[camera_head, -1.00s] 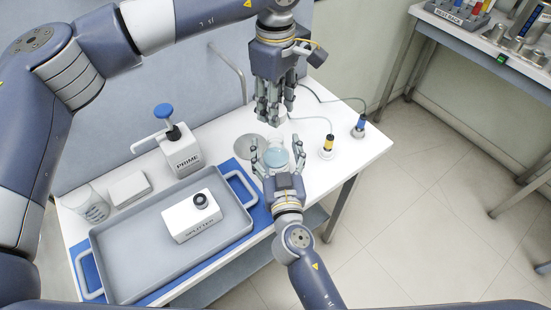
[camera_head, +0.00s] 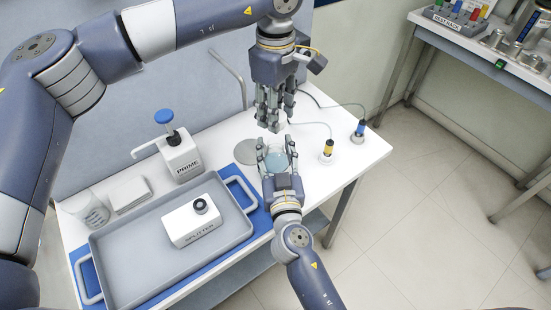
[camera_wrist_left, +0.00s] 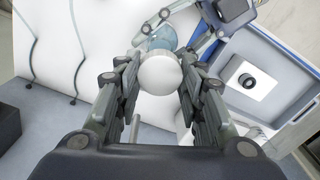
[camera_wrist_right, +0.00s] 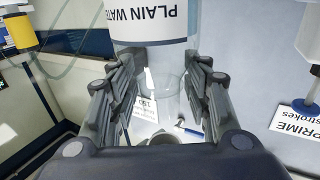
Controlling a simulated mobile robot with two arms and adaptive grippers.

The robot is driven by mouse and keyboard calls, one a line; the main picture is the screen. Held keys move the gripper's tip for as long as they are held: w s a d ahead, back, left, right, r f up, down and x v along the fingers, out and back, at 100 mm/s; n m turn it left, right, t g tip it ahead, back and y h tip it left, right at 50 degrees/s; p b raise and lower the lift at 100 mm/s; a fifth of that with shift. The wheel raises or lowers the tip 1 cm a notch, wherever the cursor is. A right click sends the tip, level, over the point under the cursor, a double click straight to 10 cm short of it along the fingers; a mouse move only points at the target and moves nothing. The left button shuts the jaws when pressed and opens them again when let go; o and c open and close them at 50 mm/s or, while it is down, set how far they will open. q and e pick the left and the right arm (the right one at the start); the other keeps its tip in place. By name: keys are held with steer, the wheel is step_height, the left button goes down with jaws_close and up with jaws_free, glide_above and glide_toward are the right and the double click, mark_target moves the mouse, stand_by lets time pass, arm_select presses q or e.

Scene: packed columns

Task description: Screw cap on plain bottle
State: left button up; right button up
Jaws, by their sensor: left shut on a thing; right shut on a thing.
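A plain bottle with bluish contents (camera_head: 279,162) is between the fingers of my right gripper (camera_head: 277,149), which is shut on it. In the right wrist view its label, PLAIN WATE..., shows upside down on the bottle (camera_wrist_right: 148,20) at the fingertips. My left gripper (camera_head: 273,124) is above and points down. In the left wrist view it is shut on a round white cap (camera_wrist_left: 159,74). The bluish bottle (camera_wrist_left: 163,38) shows beyond the cap. I cannot tell whether the cap touches the bottle's neck.
A grey tray (camera_head: 125,273) holds a white SPLITTER box (camera_head: 190,222). A PRIME pump bottle (camera_head: 182,157) stands behind it, with a beaker (camera_head: 91,212) at the far left. Blue and yellow probes (camera_head: 327,150) with cables stand right of the grippers.

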arm_select(q)
glide_above(275, 144)
steer(key=shift+w+f, duration=0.15)
steer(key=shift+f, duration=1.1)
steer(key=shift+w+f, duration=0.1)
steer(key=shift+f, duration=1.15)
steer(key=shift+f, duration=0.9)
steer(key=shift+f, duration=0.45)
steer(key=shift+f, duration=0.2)
steer(key=shift+s+f, duration=0.1)
steer(key=shift+f, duration=0.2)
steer(key=shift+o, duration=0.2)
steer(key=shift+r, duration=0.25)
